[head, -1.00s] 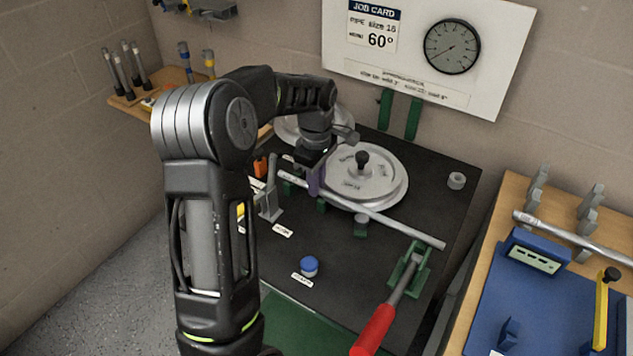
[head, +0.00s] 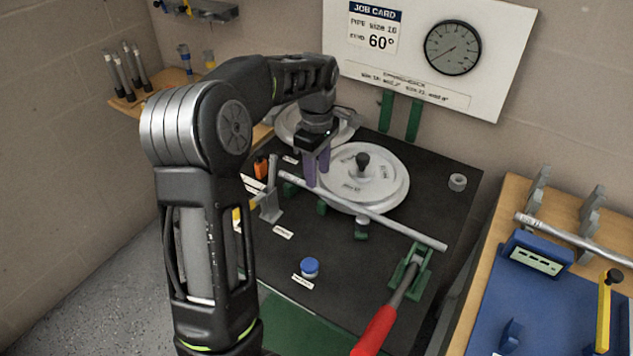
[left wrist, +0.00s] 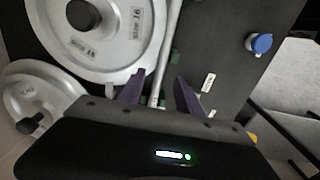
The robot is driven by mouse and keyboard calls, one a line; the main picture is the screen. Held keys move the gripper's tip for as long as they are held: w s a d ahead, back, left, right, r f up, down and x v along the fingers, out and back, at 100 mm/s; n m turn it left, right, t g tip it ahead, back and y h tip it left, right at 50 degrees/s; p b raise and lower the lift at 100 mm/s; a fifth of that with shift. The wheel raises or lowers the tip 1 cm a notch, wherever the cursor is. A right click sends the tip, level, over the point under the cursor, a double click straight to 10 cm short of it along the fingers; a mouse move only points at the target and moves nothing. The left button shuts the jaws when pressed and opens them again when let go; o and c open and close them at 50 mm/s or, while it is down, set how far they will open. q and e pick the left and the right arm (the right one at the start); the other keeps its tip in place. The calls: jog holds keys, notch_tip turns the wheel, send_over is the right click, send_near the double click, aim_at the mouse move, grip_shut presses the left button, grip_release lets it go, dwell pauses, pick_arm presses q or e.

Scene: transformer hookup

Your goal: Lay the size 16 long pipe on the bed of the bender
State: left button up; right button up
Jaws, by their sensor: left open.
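The long grey pipe (head: 385,221) lies across the black bender table, along the front of the round die marked with a size (head: 350,188). It rests over small green supports, its right end near a green bracket (head: 410,268). I cannot read a size on it. My left gripper (head: 317,180) is above the pipe's left part, its purple fingers apart. In the left wrist view the pipe (left wrist: 166,55) runs toward the gap between the open fingers (left wrist: 159,80), with nothing gripped. My right gripper is not in view.
A red-handled lever (head: 378,325) sticks out at the front. A blue knob (head: 310,267) and a grey ring (head: 457,182) are on the table. A second disc (head: 285,125) stands behind my arm. Another pipe (head: 575,238) rests on posts at the right bench.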

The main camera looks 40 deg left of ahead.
pick_arm(q)
notch_tip(320, 180, up, 3)
jog(key=shift+s+a+r, duration=0.1)
jog(key=shift+s, duration=0.1)
dwell(1.0)
